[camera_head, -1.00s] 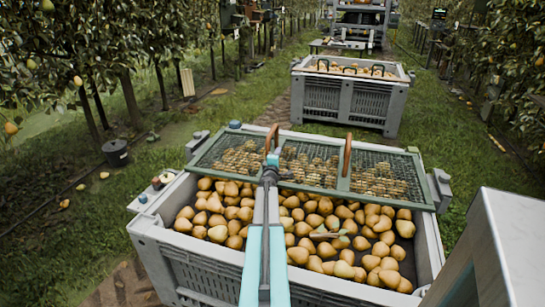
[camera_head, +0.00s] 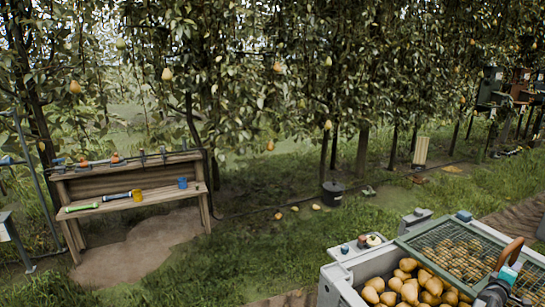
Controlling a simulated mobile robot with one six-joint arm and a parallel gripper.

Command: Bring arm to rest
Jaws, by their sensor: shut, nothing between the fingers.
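My gripper (camera_head: 508,274) shows small at the lower right edge in the head view, over the pear bin. It is shut, with nothing seen in it. It overlaps the lower end of a brown curved handle (camera_head: 511,251) in the picture; I cannot tell whether they touch. Most of my arm is out of the frame.
The grey bin (camera_head: 338,292) holds many pears (camera_head: 408,284) under and beside a green mesh lid (camera_head: 455,245). A wooden bench (camera_head: 150,197) with tools stands at left. A black bucket (camera_head: 333,192) and fallen pears lie on the grass. Trees line the back.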

